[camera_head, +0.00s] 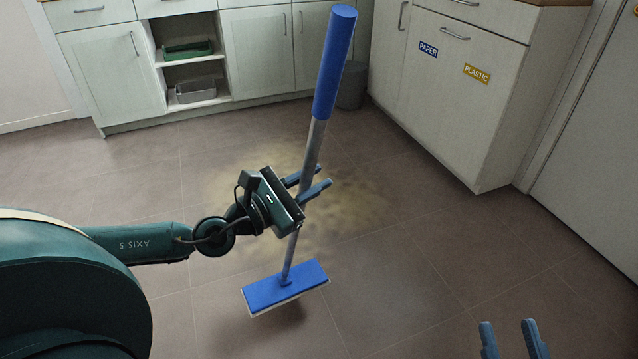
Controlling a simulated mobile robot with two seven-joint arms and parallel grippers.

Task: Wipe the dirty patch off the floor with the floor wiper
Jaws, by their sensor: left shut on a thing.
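The floor wiper has a blue grip (335,65), a grey pole (312,150) and a flat blue head (285,287) with a pale pad below. My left gripper (308,184) is shut on the grey pole near its middle. The wiper is tilted, its top leaning right and its head nearest me. A shadow lies below the head; I cannot tell whether the pad touches the floor. The dirty patch (355,205) is a yellowish stain on the floor behind the pole and gripper, partly hidden by them. My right gripper (511,338) is open and empty at the bottom right.
White cabinets (260,50) line the back, with a green tray (188,49) and a grey tray (196,91) on open shelves. A dark bin (351,85) stands in the corner. A cabinet marked PAPER and PLASTIC (465,110) stands at right. The tiled floor (400,290) in front is clear.

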